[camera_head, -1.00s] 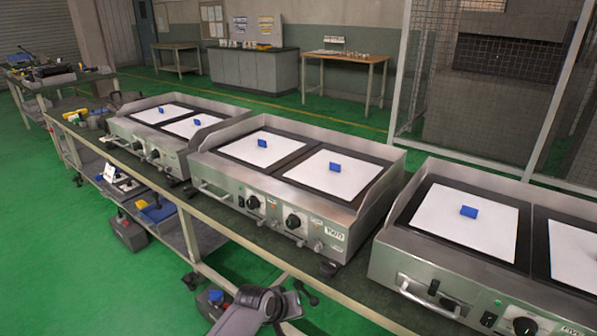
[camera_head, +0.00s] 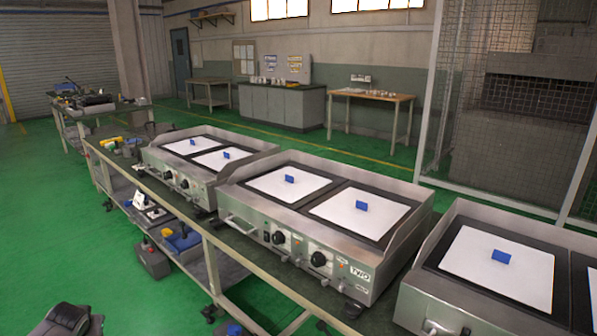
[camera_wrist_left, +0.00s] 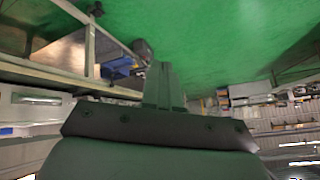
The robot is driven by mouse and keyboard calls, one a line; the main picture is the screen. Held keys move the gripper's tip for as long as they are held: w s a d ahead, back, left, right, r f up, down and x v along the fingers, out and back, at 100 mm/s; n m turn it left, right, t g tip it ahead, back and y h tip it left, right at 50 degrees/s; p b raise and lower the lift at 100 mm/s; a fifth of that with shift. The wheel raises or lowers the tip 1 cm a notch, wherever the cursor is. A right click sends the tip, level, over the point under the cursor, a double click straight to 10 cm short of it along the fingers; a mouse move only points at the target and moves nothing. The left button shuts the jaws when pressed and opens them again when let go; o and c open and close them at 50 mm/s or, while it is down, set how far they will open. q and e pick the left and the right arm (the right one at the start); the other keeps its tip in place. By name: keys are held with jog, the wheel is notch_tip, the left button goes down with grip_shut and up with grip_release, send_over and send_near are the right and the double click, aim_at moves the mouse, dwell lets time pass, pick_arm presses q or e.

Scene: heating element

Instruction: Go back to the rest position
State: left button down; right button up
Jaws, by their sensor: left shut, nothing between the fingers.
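In the left wrist view my left gripper (camera_wrist_left: 163,85) shows its two fingers together, shut and empty, with green floor beyond them. In the head view a dark part of my left arm shows at the lower left, over the green floor and clear of the bench; the fingertips cannot be made out there. My right gripper is in neither view. A griddle labelled TWO (camera_head: 345,262) stands on the long bench, with white sheets and blue blocks on its plates.
Another griddle (camera_head: 180,180) stands farther left and a third (camera_head: 440,305) at the right edge. The long bench (camera_head: 190,212) has a lower shelf with tools. Open green floor (camera_head: 60,220) lies to the left. A mesh cage (camera_head: 500,130) stands behind at right.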

pick_arm(q)
jog(key=s+d+f+m+t+h, duration=0.2)
jog(key=s+d+f+m, duration=0.25)
jog(key=s+d, duration=0.5)
jog(key=s+d+f+m+t+h, duration=0.1)
jog(key=s+d+f+m+h, duration=0.3)
jog(key=s+d, duration=0.5)
jog(key=s+d+r+m+h, duration=0.1)
jog(key=s+d+r+m, duration=0.2)
jog(key=s+d+r, duration=0.3)
jog(key=d+f+n+t, duration=0.1)
jog(key=d+n, duration=0.4)
jog(key=d, duration=0.6)
jog(key=shift+s+d+t, duration=0.15)
jog(key=shift+s+t, duration=0.25)
jog(key=shift+s, duration=0.05)
jog(key=shift+w+d, duration=0.1)
